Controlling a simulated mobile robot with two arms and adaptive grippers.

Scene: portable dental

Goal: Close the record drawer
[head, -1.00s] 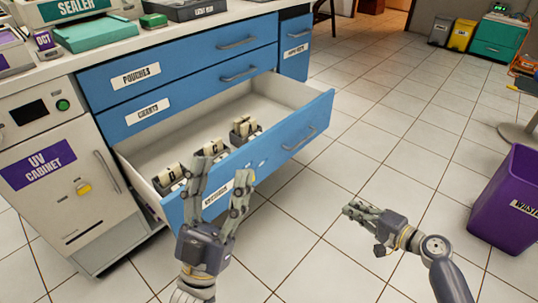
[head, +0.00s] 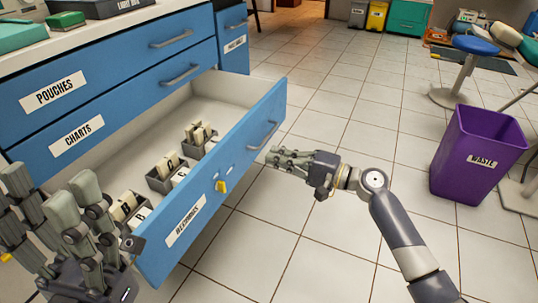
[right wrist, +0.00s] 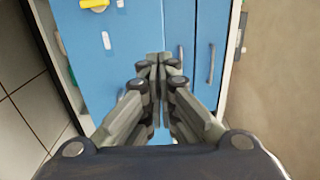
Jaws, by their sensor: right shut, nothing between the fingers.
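The record drawer (head: 225,172) is the lowest blue drawer and stands pulled far out, with a white label, a yellow catch (head: 221,186) and a grey handle (head: 262,135) on its front. Its white inside holds small grey trays of cards (head: 172,175). My right gripper (head: 274,157) is shut and empty, in front of the drawer's face just below the handle; I cannot tell if it touches. In the right wrist view its closed fingers (right wrist: 158,62) point at blue fronts. My left gripper (head: 50,190) is open at the lower left, by the drawer's near end, its fingers spread apart.
The closed pouches drawer (head: 110,65) and charts drawer (head: 130,100) are above, with a narrow blue unit (head: 233,45) beside them. A purple waste bin (head: 470,145) stands at the right. The tiled floor between is clear.

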